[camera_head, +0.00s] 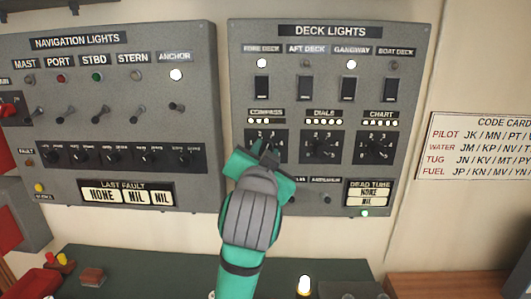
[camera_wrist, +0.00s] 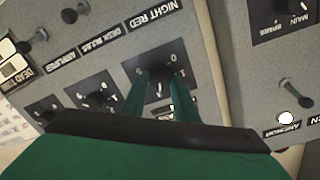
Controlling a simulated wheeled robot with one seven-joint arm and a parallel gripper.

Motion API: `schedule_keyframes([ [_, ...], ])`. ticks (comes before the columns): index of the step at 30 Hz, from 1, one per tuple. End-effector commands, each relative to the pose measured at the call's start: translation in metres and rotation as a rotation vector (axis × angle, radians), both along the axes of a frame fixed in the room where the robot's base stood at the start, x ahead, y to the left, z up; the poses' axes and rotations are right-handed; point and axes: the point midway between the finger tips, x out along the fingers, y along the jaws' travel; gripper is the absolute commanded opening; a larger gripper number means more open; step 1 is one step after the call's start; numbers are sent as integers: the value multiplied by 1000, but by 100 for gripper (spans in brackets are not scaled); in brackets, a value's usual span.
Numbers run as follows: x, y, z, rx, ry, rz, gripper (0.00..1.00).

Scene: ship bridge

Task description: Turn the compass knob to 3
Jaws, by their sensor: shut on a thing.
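The compass knob sits under the COMPASS label (camera_head: 266,112), at the left of three knobs on the grey deck lights panel (camera_head: 233,75). In the wrist view, which is turned nearly upside down, my green fingers (camera_wrist: 162,80) are closed around the knob at the dial plate (camera_wrist: 152,56). A row of small pale lamps (camera_head: 267,121) shows under the label.
The dials knob (camera_head: 320,146) and chart knob (camera_head: 380,147) are close on the right. Small toggles stand below the knobs. The navigation lights panel (camera_head: 207,90) is on the left across a narrow gap. A dark green desk (camera_head: 160,262) lies below. A code card (camera_head: 480,148) hangs at right.

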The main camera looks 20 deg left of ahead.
Motion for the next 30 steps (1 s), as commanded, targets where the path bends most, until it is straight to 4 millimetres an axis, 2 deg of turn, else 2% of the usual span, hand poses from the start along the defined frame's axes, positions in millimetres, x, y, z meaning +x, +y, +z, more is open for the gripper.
schedule_keyframes([
  [9,0,0,0,86,25,0,5],
  [22,0,-1,0,94,27,-1,5],
  [23,0,-1,0,94,27,-1,29],
  [25,0,-1,0,94,27,-1,46],
  [30,0,-1,0,93,27,-1,46],
])
